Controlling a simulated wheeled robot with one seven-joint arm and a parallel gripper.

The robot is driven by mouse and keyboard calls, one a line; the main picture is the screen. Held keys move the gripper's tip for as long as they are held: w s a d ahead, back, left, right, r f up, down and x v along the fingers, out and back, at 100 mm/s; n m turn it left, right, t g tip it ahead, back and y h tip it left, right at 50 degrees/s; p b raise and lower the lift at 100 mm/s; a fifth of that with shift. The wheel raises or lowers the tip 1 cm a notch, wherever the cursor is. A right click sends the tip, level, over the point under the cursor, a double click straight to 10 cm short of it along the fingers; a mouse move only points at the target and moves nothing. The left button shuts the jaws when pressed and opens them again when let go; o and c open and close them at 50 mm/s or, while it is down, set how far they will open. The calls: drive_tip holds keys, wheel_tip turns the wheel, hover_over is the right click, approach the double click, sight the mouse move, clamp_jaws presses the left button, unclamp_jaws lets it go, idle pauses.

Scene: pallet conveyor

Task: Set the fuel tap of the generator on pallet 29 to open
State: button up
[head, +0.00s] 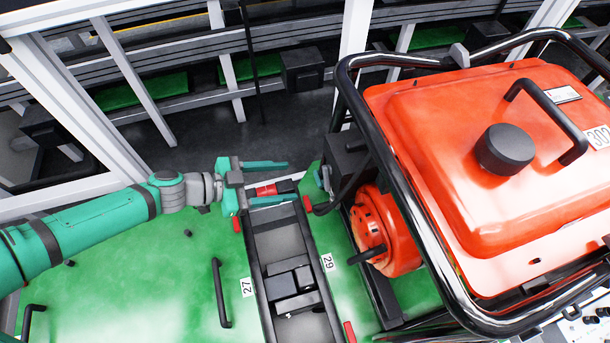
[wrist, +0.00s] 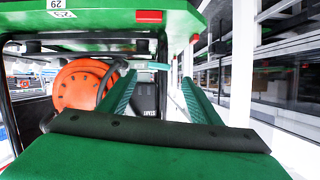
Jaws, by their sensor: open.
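The orange generator (head: 430,140) stands in a black tube frame on the green pallet (head: 343,285) labelled 29, at the right of the head view. Its round orange end (wrist: 80,88) shows left of my fingers in the wrist view. My gripper (head: 289,181) is open and empty, left of the generator's dark side parts, with its fingers pointing towards them. In the wrist view the fingers (wrist: 160,80) flank a black box (wrist: 147,100) with a small pale label. A small teal part with a pale tag (wrist: 148,65) shows above it; I cannot tell whether it is the fuel tap or its setting.
A dark conveyor strip (head: 285,245) runs between pallet 29 and the green pallet (head: 170,270) labelled 27. Black handles (head: 220,292) stand on pallet 27. White posts (head: 355,35) and rails stand behind. The generator's frame bar (head: 400,190) is close on the right.

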sight(316, 179)
drive_tip(key=x, duration=0.7)
drive_tip(key=shift+s, duration=0.1)
drive_tip(key=shift+c, duration=0.4)
drive_tip(key=c, duration=1)
